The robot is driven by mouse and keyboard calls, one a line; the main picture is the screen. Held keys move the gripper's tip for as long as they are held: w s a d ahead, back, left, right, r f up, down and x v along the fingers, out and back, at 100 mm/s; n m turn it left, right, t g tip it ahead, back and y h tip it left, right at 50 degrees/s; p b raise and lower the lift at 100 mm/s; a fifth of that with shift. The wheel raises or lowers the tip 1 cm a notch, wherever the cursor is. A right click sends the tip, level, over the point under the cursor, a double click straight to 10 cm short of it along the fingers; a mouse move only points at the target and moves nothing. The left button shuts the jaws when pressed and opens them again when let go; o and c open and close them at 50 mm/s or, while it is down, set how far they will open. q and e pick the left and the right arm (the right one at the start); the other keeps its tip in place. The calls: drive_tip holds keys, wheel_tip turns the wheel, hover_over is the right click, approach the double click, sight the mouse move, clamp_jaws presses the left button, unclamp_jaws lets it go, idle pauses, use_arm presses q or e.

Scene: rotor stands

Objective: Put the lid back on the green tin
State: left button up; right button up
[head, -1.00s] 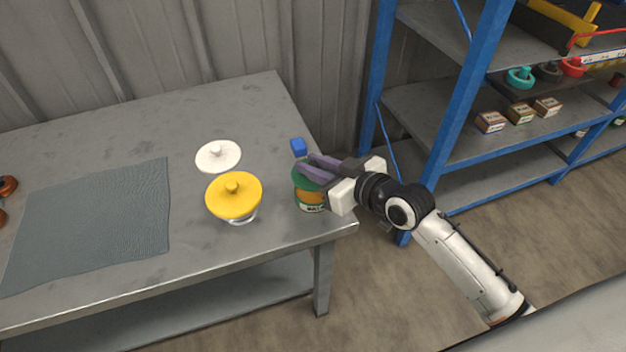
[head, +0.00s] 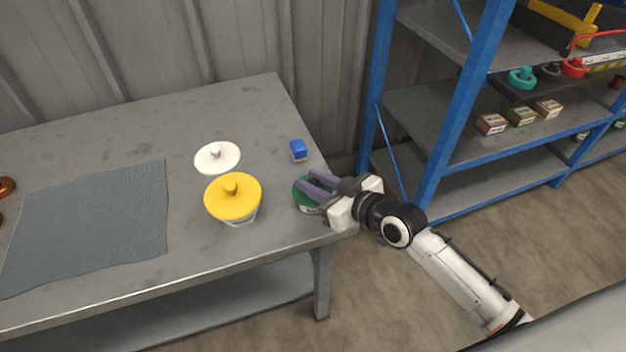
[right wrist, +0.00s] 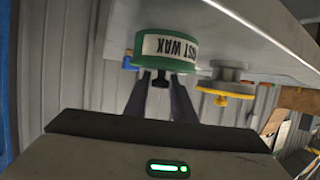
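The green tin (right wrist: 165,46), with a white label, stands near the right end of the table. It shows upside down in the right wrist view. The green lid (head: 304,190) is on top of the tin, with no clear gap between them. My right gripper (head: 305,178) is over the lid, and its two purple fingers stand on either side of the lid's dark knob (right wrist: 160,79), apparently shut on it. The fingers hide part of the lid in the head view. My left gripper is not in view.
A yellow-lidded jar (head: 233,198) stands left of the tin, with a white lid (head: 217,158) behind it. A small blue box (head: 298,150) is behind the tin. A grey cloth (head: 90,225) lies at left. A blue-framed shelf (head: 450,110) stands at right.

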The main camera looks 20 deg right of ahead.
drive_tip(key=shift+o, duration=1.3)
drive_tip(key=shift+r, duration=0.25)
drive_tip(key=shift+r+p, duration=0.45)
drive_tip(key=shift+r, duration=0.1)
drive_tip(key=f+v, duration=0.1)
drive_tip(key=v, duration=1)
drive_tip(key=s+a+f+m+g+h, duration=0.1)
drive_tip(key=s+a+f+g, duration=0.1)
drive_tip(key=s+f, duration=0.6)
drive_tip(key=s+a+f+m+g+h, duration=0.1)
drive_tip(key=s+f+m+g+h, duration=0.1)
drive_tip(key=s+f, duration=0.7)
wheel_tip(320, 180, down, 4)
drive_tip(key=shift+a+r+h, duration=0.25)
drive_tip(key=shift+a+h, duration=0.05)
drive_tip(key=shift+a, duration=0.05)
drive_tip(key=shift+s, duration=0.1)
